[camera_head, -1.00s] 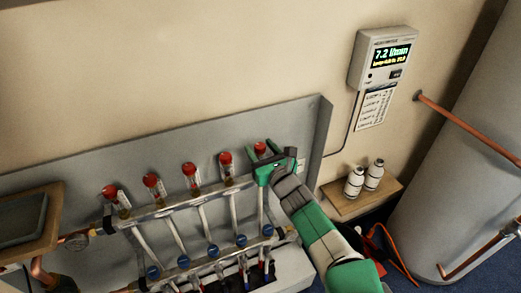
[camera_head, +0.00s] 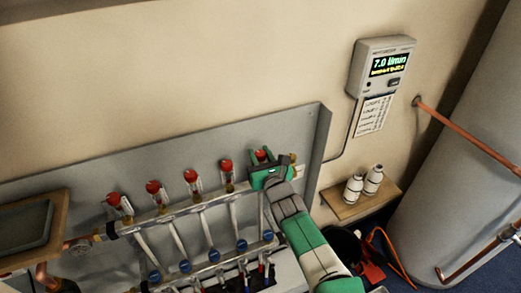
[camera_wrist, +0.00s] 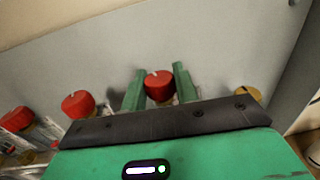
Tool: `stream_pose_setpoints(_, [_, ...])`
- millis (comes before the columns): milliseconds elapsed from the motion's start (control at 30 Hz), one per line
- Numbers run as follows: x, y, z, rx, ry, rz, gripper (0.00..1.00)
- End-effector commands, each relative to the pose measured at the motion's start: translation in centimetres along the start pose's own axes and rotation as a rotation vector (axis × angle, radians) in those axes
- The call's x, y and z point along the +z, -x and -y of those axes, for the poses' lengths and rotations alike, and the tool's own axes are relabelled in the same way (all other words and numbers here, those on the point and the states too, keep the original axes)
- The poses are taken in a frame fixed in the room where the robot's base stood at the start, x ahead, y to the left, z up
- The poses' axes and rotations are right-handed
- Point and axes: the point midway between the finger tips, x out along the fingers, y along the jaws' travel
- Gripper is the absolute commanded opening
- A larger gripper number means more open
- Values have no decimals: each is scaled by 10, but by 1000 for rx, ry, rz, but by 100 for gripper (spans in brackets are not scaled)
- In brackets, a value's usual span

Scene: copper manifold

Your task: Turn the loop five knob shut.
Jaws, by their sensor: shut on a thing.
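Several red knobs top the clear flow tubes in a row along the manifold (camera_head: 150,219). The rightmost red knob, the fifth from the left, is loop five's knob (camera_head: 262,155). My gripper (camera_head: 264,157) is on it from above, its green fingers to either side. In the wrist view the same red knob (camera_wrist: 159,84) sits between the two green fingers, and my gripper (camera_wrist: 159,78) is shut on it. A pale mark shows on top of the knob. The tube under it is mostly hidden by my gripper.
The neighbouring red knob (camera_head: 226,165) stands close on the left. A brass cap (camera_wrist: 248,94) is just right of my fingers. The wall meter (camera_head: 383,66) reads about 7.0.

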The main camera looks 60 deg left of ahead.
Motion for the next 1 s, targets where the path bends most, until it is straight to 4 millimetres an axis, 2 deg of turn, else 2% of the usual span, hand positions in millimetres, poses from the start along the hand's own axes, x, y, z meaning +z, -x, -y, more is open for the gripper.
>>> stream_pose_setpoints(33, [8, 1, 0, -33, -12, 0, 7])
stream_pose_setpoints(100, [8, 1, -1, -83, -15, -1, 7])
stream_pose_setpoints(500, [6, 0, -2, -326, -9, -4, 7])
stream_pose_setpoints(1000, [0, 0, 0, -419, -1, 0, 7])
